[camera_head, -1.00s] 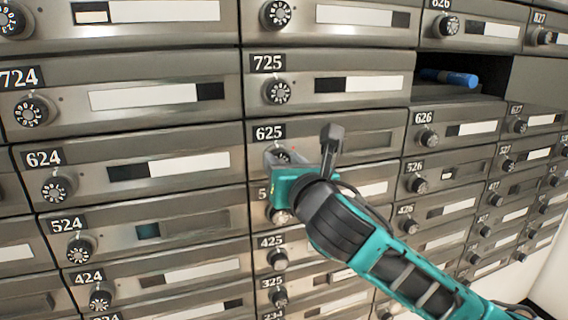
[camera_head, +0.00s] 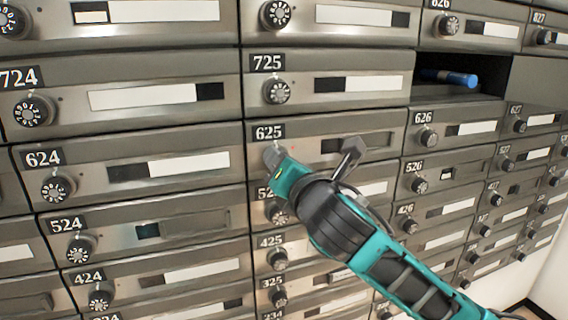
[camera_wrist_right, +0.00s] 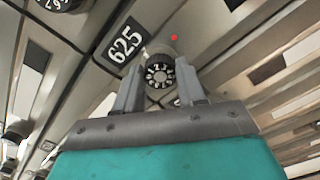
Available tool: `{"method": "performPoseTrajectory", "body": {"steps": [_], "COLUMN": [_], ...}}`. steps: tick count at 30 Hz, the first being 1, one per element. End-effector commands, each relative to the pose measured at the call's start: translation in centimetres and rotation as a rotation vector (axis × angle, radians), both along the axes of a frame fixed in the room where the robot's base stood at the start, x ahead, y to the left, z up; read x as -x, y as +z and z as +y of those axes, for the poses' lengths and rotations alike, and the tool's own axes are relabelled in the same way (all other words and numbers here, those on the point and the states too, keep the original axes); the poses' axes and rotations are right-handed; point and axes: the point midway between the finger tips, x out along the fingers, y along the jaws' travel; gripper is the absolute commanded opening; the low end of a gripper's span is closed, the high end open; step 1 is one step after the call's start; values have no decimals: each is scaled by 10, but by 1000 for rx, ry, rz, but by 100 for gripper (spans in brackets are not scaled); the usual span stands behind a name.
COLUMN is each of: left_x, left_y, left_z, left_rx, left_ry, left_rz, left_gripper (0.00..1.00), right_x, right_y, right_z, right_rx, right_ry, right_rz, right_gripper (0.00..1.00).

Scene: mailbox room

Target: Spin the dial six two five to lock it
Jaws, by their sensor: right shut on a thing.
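The mailbox door labelled 625 (camera_head: 268,132) is shut in the middle of the wall of boxes. Its round numbered dial (camera_wrist_right: 159,75) shows between the fingers in the right wrist view, with a small red light (camera_wrist_right: 173,38) beside it. My right gripper (camera_head: 272,155) covers the dial in the head view. In the right wrist view the right gripper (camera_wrist_right: 160,88) is shut on the dial, one finger at each side. The wrist is rolled, so the 625 label (camera_wrist_right: 124,42) looks tilted there. My left gripper is not in view.
Closed boxes with their own dials surround it: 725 (camera_head: 267,63) above, 525 just below partly hidden by my arm, 624 (camera_head: 43,158) at left, 626 (camera_head: 424,118) at right. An open compartment at upper right holds a blue rolled item (camera_head: 458,79).

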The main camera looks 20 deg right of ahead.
Motion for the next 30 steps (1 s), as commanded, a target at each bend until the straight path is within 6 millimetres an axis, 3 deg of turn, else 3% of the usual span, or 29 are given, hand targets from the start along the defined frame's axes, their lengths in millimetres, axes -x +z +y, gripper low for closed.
{"method": "performPoseTrajectory", "body": {"steps": [30], "left_x": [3], "left_y": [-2], "left_z": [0], "left_rx": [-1], "left_ry": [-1], "left_rz": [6], "left_gripper": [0], "right_x": [0], "right_y": [-2], "right_z": [-1], "right_rx": [-969], "right_ry": [-1], "right_rz": [32], "right_gripper": [9]}}
